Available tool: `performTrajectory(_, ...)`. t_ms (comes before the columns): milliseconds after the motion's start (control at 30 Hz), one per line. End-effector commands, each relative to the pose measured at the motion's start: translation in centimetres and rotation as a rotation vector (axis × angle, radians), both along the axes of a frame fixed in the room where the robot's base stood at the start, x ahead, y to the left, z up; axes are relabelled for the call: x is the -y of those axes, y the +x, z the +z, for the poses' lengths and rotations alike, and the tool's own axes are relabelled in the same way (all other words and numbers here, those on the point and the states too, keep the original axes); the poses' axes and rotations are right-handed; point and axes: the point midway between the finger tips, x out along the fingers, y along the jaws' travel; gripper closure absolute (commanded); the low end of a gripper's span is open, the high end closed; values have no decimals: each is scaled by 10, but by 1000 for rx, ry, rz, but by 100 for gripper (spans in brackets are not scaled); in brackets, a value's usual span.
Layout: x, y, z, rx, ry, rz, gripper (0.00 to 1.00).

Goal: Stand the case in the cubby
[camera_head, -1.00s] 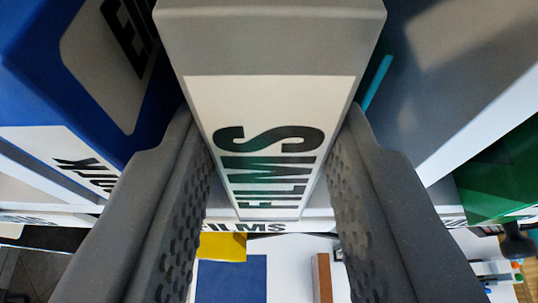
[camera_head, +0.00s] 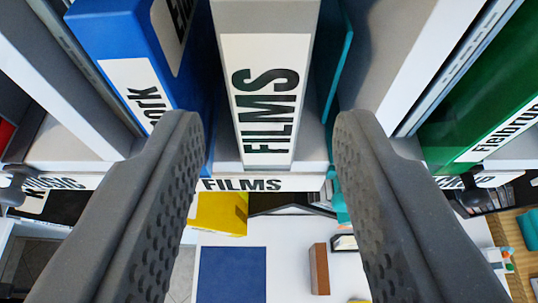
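The grey case (camera_head: 266,100) with a white "FILMS" label stands upright in the cubby (camera_head: 315,150), above the shelf-edge label reading "FILMS" (camera_head: 242,185). A blue case (camera_head: 130,60) is on its left and a thin teal case (camera_head: 338,70) on its right. My gripper (camera_head: 270,135) is open. Its two dark, dimpled fingers are spread wide on either side of the grey case, with clear gaps to it. The back of the case is out of view.
A white divider (camera_head: 405,70) bounds the cubby on the right, with a green case (camera_head: 480,110) beyond it. Another divider (camera_head: 75,110) is at left. Below are a white surface with a blue panel (camera_head: 232,275), a yellow box (camera_head: 217,212) and a brown block (camera_head: 319,268).

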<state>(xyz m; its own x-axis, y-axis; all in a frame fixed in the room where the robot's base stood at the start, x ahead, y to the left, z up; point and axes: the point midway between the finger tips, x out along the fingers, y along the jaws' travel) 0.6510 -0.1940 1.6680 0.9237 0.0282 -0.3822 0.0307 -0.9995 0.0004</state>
Motion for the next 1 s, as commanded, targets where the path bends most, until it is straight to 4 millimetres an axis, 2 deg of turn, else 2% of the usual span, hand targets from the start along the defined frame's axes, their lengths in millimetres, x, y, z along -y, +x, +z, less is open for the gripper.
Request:
performTrajectory(33, 0, -11, 5, 5, 0, 0, 60)
performTrajectory(200, 0, -42, 16, 0, 0, 2, 60)
performTrajectory(400, 1, -64, 26, -1, 0, 2, 60)
performTrajectory(767, -4, -67, 28, 0, 3, 3, 60)
performTrajectory(867, -16, -67, 31, 6, 14, 4, 60)
performTrajectory(1000, -46, -72, 34, 19, 34, 2, 60)
